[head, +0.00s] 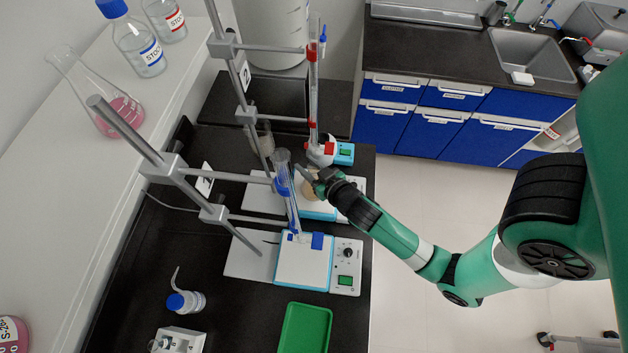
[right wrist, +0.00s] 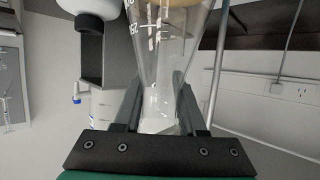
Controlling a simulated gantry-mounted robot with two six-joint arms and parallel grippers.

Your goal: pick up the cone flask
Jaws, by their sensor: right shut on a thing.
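The cone flask (right wrist: 165,62) is clear glass with white markings and fills the top middle of the right wrist view, where it appears upside down. My right gripper (right wrist: 160,108) is shut on its narrow neck, one finger on each side. Something tan shows at its wide end. In the head view my right gripper (head: 318,178) is over the rear stirrer plate, beside the glass column. There a rounded tan shape (head: 311,188) shows partly behind the gripper, and the flask's glass is hard to make out. My left gripper is not in view.
A clamp stand (head: 160,163) with a glass column stands just left of my right gripper, above the front stirrer (head: 303,266). A second column (head: 313,95) stands behind. A pink flask (head: 120,115) is on the left shelf. A green tray (head: 305,328) lies in front.

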